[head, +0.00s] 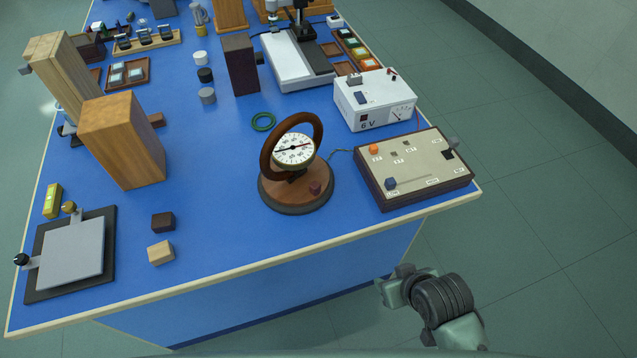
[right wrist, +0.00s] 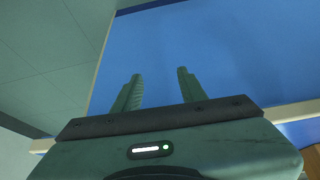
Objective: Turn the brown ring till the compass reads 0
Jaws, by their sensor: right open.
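The brown ring (head: 267,157) stands upright on a round brown wooden base (head: 296,196) near the right end of the blue bench. A white compass dial (head: 293,149) with a dark and red needle sits inside the ring; its reading is too small to tell. My right gripper (head: 388,287) is beyond the front edge of the bench, below and to the right of the ring, apart from it. My left gripper is not in view.
A switch box (head: 415,168) lies right of the ring, with a white 6 V supply (head: 374,101) behind it. A green coil (head: 263,122) lies behind the ring. Small blocks (head: 163,222) lie to the left. The blue top (head: 225,220) in front is clear.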

